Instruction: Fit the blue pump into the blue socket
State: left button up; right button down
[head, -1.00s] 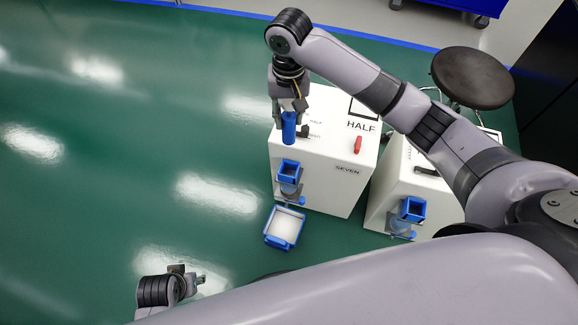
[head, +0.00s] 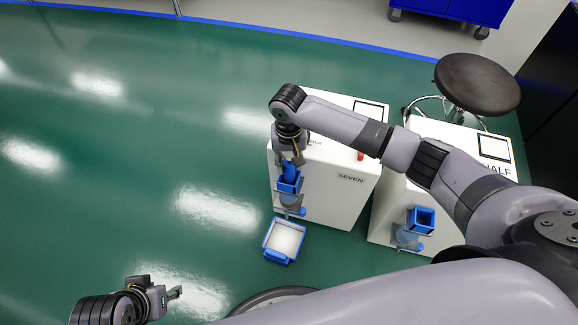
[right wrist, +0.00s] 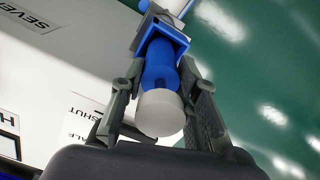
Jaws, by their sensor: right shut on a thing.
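My right gripper (head: 292,160) is shut on the blue pump (head: 290,171) at the front of the white cabinet marked SEVEN. In the right wrist view the pump (right wrist: 159,66) is a blue cylinder with a pale round end, held between both fingers. Its far end is at the mouth of the square blue socket (right wrist: 172,33), seemingly partly inside; the depth is hidden. In the head view this socket (head: 288,187) sits right below the gripper. My left gripper (head: 170,294) is at the lower left, away from everything; its finger gap is unclear.
The SEVEN cabinet (head: 330,190) stands beside a second white cabinet (head: 385,205) with its own square blue socket (head: 421,219). A blue-rimmed tray (head: 270,245) is on the floor below the first socket. A round stool (head: 478,83) stands behind. Green floor at left is clear.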

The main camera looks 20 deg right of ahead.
jog(key=shift+f, duration=0.75)
jog(key=c, duration=1.2)
grip_release()
jog(key=shift+f, duration=0.1)
